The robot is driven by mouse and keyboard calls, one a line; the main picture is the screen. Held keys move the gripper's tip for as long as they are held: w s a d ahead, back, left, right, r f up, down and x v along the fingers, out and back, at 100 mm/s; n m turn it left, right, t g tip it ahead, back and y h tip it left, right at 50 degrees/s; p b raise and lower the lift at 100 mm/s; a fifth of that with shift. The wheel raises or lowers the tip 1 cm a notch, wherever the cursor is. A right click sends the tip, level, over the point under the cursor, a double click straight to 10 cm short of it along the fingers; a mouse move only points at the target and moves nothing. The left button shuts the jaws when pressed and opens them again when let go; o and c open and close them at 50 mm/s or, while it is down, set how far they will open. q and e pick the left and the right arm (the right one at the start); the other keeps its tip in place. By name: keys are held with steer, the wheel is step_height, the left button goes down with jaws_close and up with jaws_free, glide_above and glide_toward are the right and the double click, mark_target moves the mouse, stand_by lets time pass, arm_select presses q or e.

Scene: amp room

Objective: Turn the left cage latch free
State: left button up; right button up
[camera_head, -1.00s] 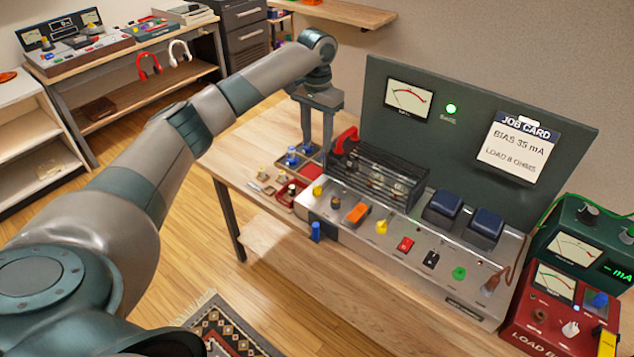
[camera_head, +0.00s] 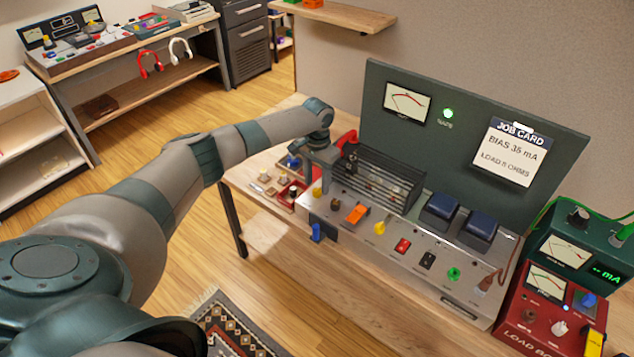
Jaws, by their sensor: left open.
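The black slatted cage (camera_head: 384,182) stands on the amp's metal chassis, in front of the green upright panel. A red curved part (camera_head: 346,138) shows at the cage's left end; I cannot tell whether it is the left cage latch. My left gripper (camera_head: 326,183) points down just left of the cage's left end, low near the chassis. It is open, with no object visible between its fingers. Its fingers are small and partly merge with the dark parts behind, so contact is unclear. My right gripper is out of view.
A red load box (camera_head: 540,318) stands at the right.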

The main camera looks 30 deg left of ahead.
arm_select(q)
steer(key=shift+f, duration=0.8)
jaws_close()
